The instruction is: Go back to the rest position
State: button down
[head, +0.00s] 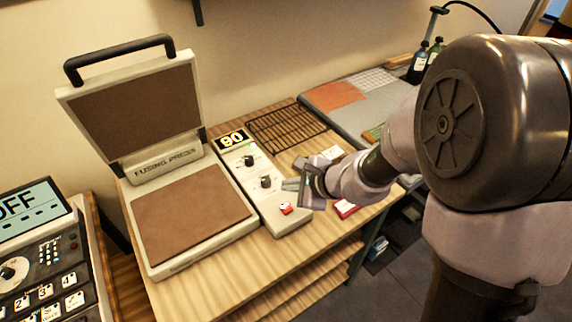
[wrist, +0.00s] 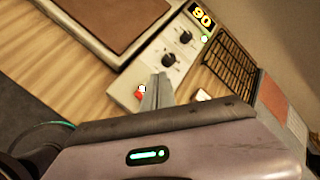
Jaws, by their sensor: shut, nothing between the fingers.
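My gripper (head: 291,185) is shut and empty. In the head view it is over the right edge of the fusing press's control panel (head: 288,223), near the lower knob and the red button (head: 286,209). In the wrist view my gripper (wrist: 163,78) points at the panel, with the red button (wrist: 140,90) just left of the fingers. I cannot tell whether the fingertips touch the panel. The fusing press (head: 160,165) stands with its lid raised, and its display (head: 232,139) reads 90.
A black wire rack (head: 287,128) lies behind the panel. A grey worktop (head: 350,118) with an orange patch and dark bottles (head: 418,65) is at the back right. A machine whose screen (head: 28,210) reads OFF stands at the left. The table front (head: 215,278) is bare.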

jog(key=s+r+n+g+b, duration=0.1)
jog(key=s+r+n, duration=0.8)
jog(key=s+r, duration=0.3)
jog(key=s+d+r+n+h, duration=0.1)
jog(key=s+d+n+h, duration=0.3)
jog(key=s+d, duration=0.5)
jog(key=shift+s+d+h+b, duration=0.2)
jog(key=shift+s+h+b, duration=0.15)
jog(key=shift+s, duration=0.4)
